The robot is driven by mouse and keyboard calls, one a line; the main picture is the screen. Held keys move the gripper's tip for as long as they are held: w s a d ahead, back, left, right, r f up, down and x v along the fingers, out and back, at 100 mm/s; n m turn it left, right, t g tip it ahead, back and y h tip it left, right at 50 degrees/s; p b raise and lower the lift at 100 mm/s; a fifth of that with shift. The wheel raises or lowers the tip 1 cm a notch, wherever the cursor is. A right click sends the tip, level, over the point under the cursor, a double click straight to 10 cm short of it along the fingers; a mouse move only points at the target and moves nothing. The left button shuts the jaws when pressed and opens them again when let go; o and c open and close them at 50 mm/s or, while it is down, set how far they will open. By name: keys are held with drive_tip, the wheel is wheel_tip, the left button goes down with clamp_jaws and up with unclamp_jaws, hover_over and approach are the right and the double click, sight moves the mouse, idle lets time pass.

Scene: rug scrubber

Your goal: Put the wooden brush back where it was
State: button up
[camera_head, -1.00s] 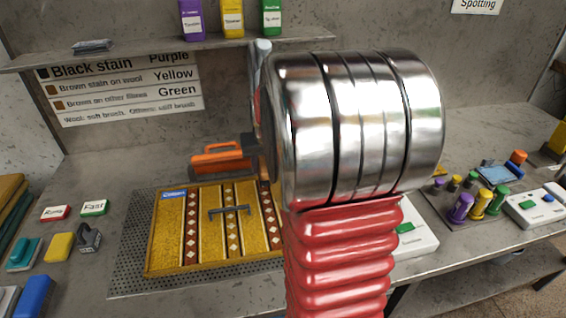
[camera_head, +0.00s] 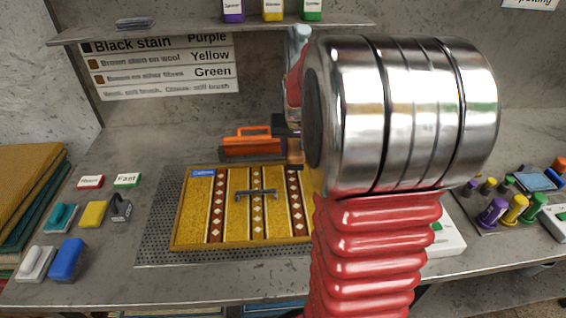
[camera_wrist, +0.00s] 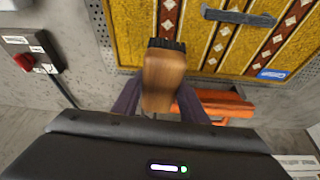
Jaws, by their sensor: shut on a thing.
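My gripper (camera_wrist: 160,101) is shut on the wooden brush (camera_wrist: 161,76), a brown block with dark bristles at its far end. In the wrist view the brush is held between the two dark fingers, near the edge of the yellow patterned rug (camera_wrist: 200,62). In the head view the brush (camera_head: 296,158) shows only as a small brown piece beside my silver arm link, by the rug's back right part. My arm hides most of the gripper there.
An orange-handled tool (camera_head: 247,140) lies behind the rug (camera_head: 238,215). A grey handle-like bar (camera_head: 256,193) is on the rug. A yellow block (camera_head: 93,213), teal brush (camera_head: 62,216), black tool (camera_head: 121,207) and blue block (camera_head: 68,259) stand left. Bottles (camera_head: 493,211) stand right.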

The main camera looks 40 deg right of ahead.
drive_tip(key=w+a+r+n, duration=0.1)
drive_tip(key=w+a, duration=0.4)
drive_tip(key=a, duration=0.5)
drive_tip(key=w+a+r+n, duration=0.1)
drive_tip(key=w+a+r, duration=0.3)
drive_tip(key=a, duration=0.6)
drive_tip(key=w+a+r+n+y, duration=0.1)
drive_tip(key=w+a+r+n, duration=0.1)
drive_tip(key=w+a, duration=0.5)
drive_tip(key=a, duration=0.3)
drive_tip(key=shift+w+r+t, duration=0.2)
drive_tip(key=shift+w+t, duration=0.2)
drive_tip(key=shift+s, duration=0.1)
